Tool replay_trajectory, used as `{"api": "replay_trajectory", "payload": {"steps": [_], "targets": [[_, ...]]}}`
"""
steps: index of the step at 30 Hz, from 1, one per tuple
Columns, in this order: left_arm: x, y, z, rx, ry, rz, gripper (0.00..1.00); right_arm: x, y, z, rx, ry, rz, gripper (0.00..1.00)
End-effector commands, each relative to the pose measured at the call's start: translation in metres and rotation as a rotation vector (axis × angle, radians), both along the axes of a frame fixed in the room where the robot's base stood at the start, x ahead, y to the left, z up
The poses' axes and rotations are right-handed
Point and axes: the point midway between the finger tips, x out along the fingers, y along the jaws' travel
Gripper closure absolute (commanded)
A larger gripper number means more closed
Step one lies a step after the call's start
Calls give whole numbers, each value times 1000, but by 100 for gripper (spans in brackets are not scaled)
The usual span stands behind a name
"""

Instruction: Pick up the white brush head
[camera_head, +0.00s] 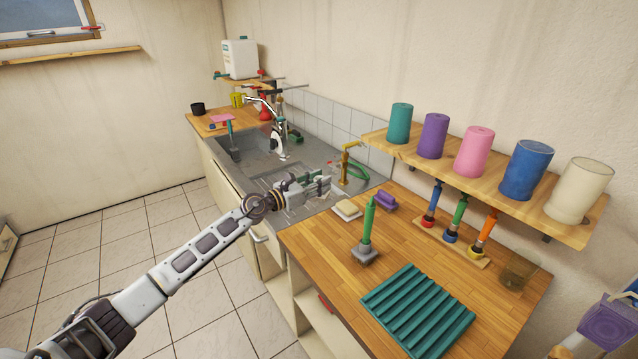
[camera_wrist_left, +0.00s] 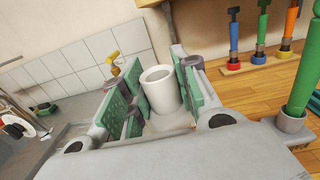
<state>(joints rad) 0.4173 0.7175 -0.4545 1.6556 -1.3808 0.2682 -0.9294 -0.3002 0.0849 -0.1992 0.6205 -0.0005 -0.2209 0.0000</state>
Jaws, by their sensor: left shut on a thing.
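My left gripper (camera_head: 314,186) is over the front edge of the sink, near the left end of the wooden counter. In the left wrist view its green-padded fingers (camera_wrist_left: 160,92) are shut on the white brush head (camera_wrist_left: 159,88), a white hollow cylinder with its open end up. A pale base shows below the cylinder. My right gripper is not in view.
A green-handled brush (camera_head: 368,224) stands nearer, beside a teal ridged mat (camera_head: 418,310). A yellow tap (camera_head: 345,162) rises behind the gripper. A shelf (camera_head: 480,178) holds several coloured cylinders.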

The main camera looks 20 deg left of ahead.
Motion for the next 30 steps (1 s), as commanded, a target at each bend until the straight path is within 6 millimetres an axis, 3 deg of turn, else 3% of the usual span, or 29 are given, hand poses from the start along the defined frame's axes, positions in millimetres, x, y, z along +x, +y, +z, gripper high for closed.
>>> {"api": "replay_trajectory", "payload": {"steps": [7,15,30], "targets": [[0,0,22,0,-1,0,95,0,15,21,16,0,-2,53],[0,0,37,0,-1,1,95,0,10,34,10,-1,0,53],[0,0,43,-1,-1,1,95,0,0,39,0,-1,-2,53]]}}
